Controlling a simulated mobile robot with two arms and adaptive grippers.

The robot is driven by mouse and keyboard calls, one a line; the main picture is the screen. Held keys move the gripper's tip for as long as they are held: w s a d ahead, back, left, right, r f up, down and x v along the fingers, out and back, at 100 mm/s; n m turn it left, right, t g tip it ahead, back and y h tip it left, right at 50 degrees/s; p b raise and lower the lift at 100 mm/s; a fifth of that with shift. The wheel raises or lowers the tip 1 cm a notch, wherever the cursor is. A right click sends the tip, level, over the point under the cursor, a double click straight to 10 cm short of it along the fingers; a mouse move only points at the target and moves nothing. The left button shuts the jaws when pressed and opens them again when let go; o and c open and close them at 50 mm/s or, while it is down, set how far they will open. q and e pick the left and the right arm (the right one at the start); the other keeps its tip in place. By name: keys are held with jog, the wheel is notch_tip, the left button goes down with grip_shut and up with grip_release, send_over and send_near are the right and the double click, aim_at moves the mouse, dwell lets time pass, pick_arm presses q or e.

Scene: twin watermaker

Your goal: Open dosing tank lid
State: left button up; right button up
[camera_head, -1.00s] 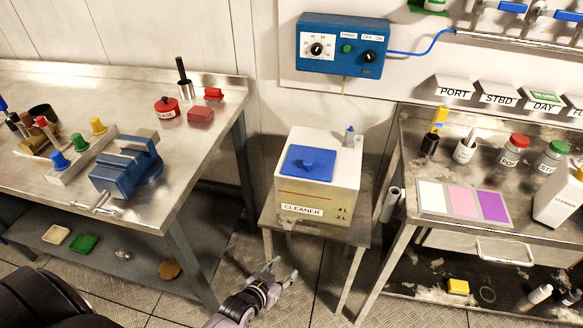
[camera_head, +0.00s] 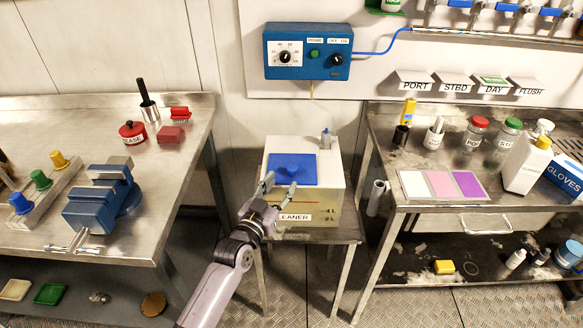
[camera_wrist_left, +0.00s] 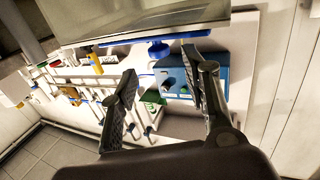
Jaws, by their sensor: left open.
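The dosing tank (camera_head: 328,190) is a white box labelled CLEANER on a small metal stand. Its flat blue lid (camera_head: 306,180) lies closed on top, with a round blue knob (camera_head: 291,169) in the middle. My left gripper (camera_head: 281,185) is open and empty, at the lid's front left in the head view, with its fingers pointing up toward the knob. In the left wrist view, which is upside down, the knob (camera_wrist_left: 158,50) shows beyond and between the two spread fingers (camera_wrist_left: 160,72), apart from them. My right gripper is not in view.
A blue control box (camera_head: 308,52) hangs on the wall behind the tank. A workbench with a blue vise (camera_head: 100,200) stands left. A bench (camera_head: 440,212) with bottles and a colour card stands right. A small fitting (camera_head: 326,138) rises from the tank's back right.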

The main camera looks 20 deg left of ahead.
aim_at(290, 172)
pick_arm(q)
jog(key=w, duration=0.5)
jog(key=w+d, duration=0.1)
jog(key=w, duration=0.1)
jog(key=shift+w, duration=0.4)
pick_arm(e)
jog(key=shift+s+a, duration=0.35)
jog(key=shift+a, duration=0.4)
pick_arm(q)
jog(key=shift+c, duration=0.2)
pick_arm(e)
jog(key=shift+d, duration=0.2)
pick_arm(q)
jog(key=shift+c, duration=1.3)
grip_shut()
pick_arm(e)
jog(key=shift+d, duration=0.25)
